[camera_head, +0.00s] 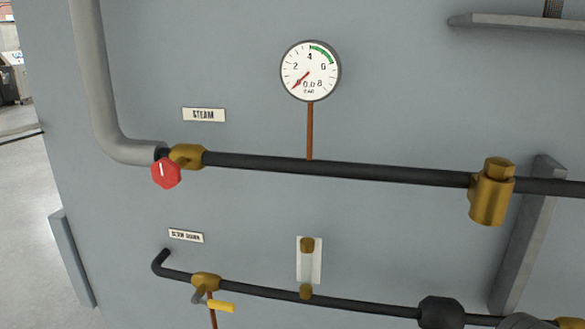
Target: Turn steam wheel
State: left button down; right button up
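The steam wheel is a small red knob (166,172) with a white line on its face. It sits on a brass valve (187,156) at the left end of a black horizontal pipe (380,172). A white label reading STEAM (204,115) is above it. Neither of my grippers shows in the head view, and nothing touches the red knob.
A round pressure gauge (310,71) stands on a copper stem above the pipe. A lower pipe carries a valve with a yellow handle (221,306). A grey pipe (97,80) comes down at the left. A brass fitting (492,194) is at the right.

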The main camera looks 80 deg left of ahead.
aim_at(166, 173)
jog(key=u, duration=3.55)
